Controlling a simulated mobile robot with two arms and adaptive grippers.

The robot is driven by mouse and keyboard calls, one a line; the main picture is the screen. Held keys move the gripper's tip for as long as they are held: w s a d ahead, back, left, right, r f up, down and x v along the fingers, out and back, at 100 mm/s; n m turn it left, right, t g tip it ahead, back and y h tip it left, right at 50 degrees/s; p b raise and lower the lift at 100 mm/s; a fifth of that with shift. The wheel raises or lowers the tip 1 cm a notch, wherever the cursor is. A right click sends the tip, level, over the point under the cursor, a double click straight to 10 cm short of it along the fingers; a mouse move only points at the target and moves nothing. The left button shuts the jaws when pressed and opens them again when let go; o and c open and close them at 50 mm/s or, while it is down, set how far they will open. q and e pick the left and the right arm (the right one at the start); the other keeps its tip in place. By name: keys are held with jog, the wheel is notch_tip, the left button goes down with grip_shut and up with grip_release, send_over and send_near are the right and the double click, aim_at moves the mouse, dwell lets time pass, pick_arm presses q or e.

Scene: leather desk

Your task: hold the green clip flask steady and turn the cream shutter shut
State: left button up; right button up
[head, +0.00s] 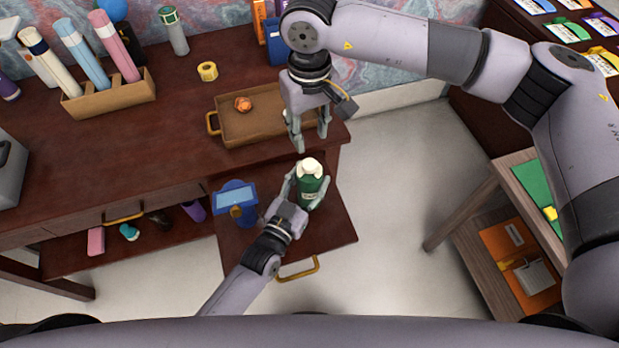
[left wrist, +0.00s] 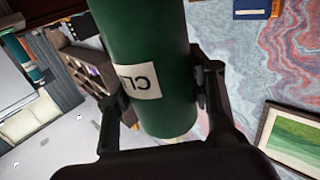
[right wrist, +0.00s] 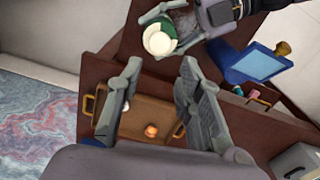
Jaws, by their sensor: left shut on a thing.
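The green clip flask (head: 309,190) stands roughly upright over the pulled-out drawer, with the cream shutter (head: 309,167) on its top. My left gripper (head: 303,196) is shut around the flask's body; the left wrist view shows the green body (left wrist: 150,60) and a white label between the fingers. My right gripper (head: 312,143) is open, empty and pointing down, above and slightly behind the flask. In the right wrist view the cream shutter (right wrist: 159,40) lies beyond the open fingers (right wrist: 155,80). Whether the shutter is open or shut cannot be told.
A blue device with a screen (head: 235,197) stands in the drawer (head: 335,238), left of the flask. A brown tray (head: 228,130) with an orange item (head: 243,104) lies on the desk behind. A yellow tape roll (head: 207,71) sits farther back. Floor right of the drawer is clear.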

aim_at(311, 163)
pick_arm(q)
jog(key=c, duration=0.4)
pick_arm(e)
jog(key=shift+o, duration=1.6)
jog(key=m, duration=0.4)
jog(key=shift+r+m, duration=0.3)
jog(key=shift+m, duration=0.1)
notch_tip(311, 163, down, 10)
jog(key=m, duration=1.3)
jog(key=shift+w+d+f+m, duration=0.1)
jog(key=shift+d+f+m, duration=0.1)
jog(key=shift+m, duration=0.2)
jog(key=shift+c, duration=0.3)
grip_shut()
